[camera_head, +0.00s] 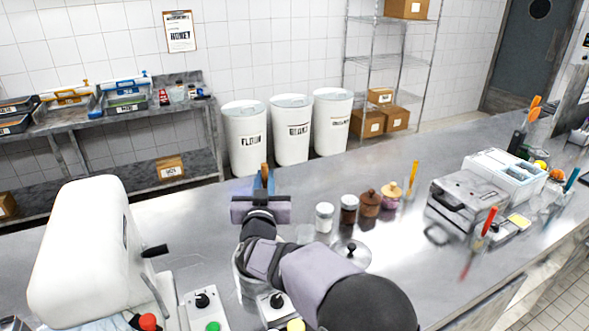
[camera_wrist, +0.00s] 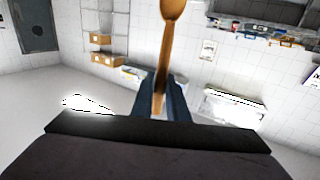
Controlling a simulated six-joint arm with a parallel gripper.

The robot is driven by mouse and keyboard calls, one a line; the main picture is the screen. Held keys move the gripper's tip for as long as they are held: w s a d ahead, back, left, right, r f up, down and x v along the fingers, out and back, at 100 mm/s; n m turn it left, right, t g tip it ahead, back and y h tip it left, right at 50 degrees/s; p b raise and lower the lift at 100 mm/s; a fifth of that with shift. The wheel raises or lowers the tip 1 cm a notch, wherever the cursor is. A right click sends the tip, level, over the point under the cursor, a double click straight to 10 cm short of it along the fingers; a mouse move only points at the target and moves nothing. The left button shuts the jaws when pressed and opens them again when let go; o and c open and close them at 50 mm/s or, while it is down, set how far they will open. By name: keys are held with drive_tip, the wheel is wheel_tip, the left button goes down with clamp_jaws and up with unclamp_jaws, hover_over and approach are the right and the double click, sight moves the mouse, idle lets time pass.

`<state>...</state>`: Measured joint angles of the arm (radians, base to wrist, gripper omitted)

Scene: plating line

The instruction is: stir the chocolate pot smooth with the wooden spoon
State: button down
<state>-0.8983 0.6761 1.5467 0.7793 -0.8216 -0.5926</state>
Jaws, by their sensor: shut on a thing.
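My gripper (camera_head: 264,182) is above the counter in the head view, its fingers upright and pointing away from that camera. In the wrist view my gripper (camera_wrist: 164,104) is shut on the handle of the wooden spoon (camera_wrist: 163,62). The spoon's bowl end points away from the jaws, with only wall and shelves behind it. In the head view just a short tip of the spoon (camera_head: 264,168) shows above the fingers. A metal pot (camera_head: 238,280) is mostly hidden beneath my arm; its contents cannot be seen.
A round lid (camera_head: 350,256) with a black knob lies on the steel counter, right of my arm. Several jars (camera_head: 349,209) stand behind it. A large white mixer (camera_head: 88,250) is at left. Control boxes (camera_head: 206,312) sit in front. The counter right of the jars is partly clear.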

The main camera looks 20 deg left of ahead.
drive_tip(key=s+a+r+n+y+p, duration=0.1)
drive_tip(key=s+a+p, duration=0.45)
drive_tip(key=s, duration=0.25)
drive_tip(key=d+m+h, duration=0.3)
drive_tip(key=d+h, duration=0.1)
drive_tip(key=d, duration=0.3)
drive_tip(key=shift+w+r+t+p, duration=0.3)
drive_tip(key=shift+r+t+p, duration=0.05)
drive_tip(key=shift+r+t, duration=0.05)
drive_tip(key=shift+f, duration=0.15)
wheel_tip(320, 180, down, 11)
drive_tip(key=b, duration=0.8)
drive_tip(key=shift+w+a, duration=0.15)
